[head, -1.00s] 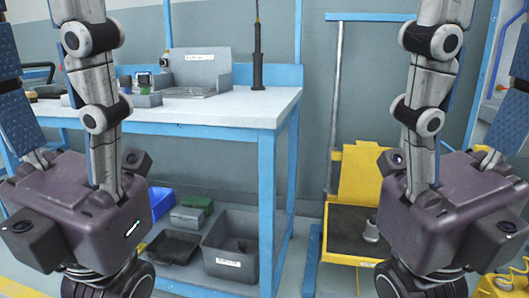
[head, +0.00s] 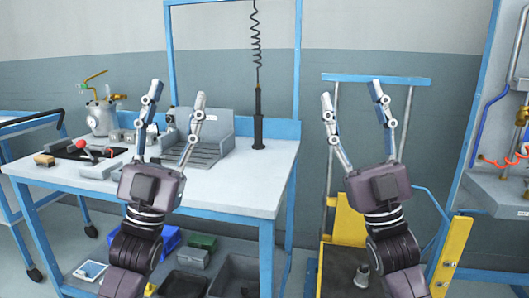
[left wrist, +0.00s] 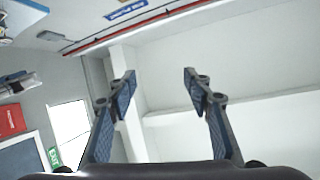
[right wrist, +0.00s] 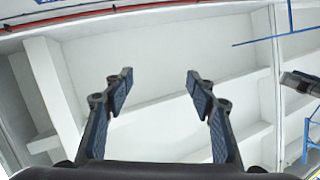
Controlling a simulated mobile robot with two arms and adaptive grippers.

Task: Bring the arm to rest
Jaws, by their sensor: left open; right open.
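My left gripper (head: 178,95) points upward in the head view, in front of the blue-framed workbench (head: 240,185). Its two fingers are spread apart with nothing between them. My right gripper (head: 353,90) also points upward, in front of the yellow cart (head: 347,222), open and empty. In the left wrist view the left fingers (left wrist: 158,80) stand apart against the white wall and ceiling. In the right wrist view the right fingers (right wrist: 158,80) stand apart the same way.
On the bench are a grey tray (head: 205,150), a metal canister (head: 101,118) and small tools. A black tool (head: 258,120) hangs on a coiled cord. Bins (head: 203,243) sit underneath. A sink (head: 500,190) is at the right. Space above the grippers is clear.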

